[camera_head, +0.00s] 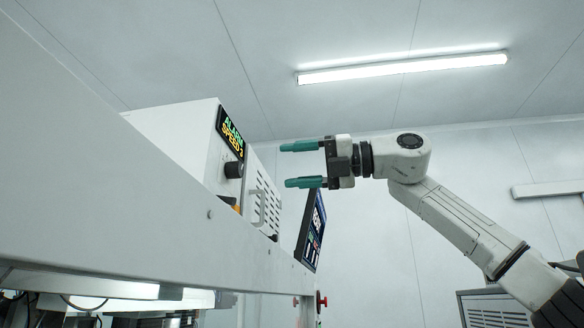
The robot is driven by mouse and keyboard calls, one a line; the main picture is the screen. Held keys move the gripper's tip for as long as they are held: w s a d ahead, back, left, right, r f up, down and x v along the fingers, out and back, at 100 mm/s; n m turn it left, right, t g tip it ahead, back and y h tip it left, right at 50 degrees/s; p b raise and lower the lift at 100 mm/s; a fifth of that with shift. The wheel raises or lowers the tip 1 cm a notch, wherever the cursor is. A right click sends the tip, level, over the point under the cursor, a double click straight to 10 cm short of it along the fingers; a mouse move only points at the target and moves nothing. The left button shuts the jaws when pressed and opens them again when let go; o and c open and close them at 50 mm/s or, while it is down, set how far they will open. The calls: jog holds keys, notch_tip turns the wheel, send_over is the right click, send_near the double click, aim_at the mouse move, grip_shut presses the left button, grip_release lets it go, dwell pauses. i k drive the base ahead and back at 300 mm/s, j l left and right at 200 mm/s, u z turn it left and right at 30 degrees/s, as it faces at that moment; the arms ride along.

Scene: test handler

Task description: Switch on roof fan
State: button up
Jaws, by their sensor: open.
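A white box-shaped unit (180,140) sits on top of the machine. Its front carries a small display (230,132) with green and yellow letters that read like "ALARM" and "SPEED 2". Below the display is a black knob (233,170), and an orange-yellow part (237,208) shows partly below it. Which of these is the roof fan's switch I cannot tell. My gripper (302,165) has two green fingers, one above the other, spread apart with nothing between them. They point left toward the unit's front and appear to the right of the knob, apart from it in the picture.
A vented panel with a handle (258,207) stands right of the knob. A tilted dark screen (311,228) is below my gripper. A red button (321,300) is at the machine's lower edge. A grey vented cabinet (493,308) stands lower right. Space above my gripper looks clear.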

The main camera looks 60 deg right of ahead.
aim_at(225, 200)
jog(key=k+l, duration=0.25)
jog(key=k, duration=0.2)
jog(key=k+l, duration=0.25)
jog(key=k, duration=0.25)
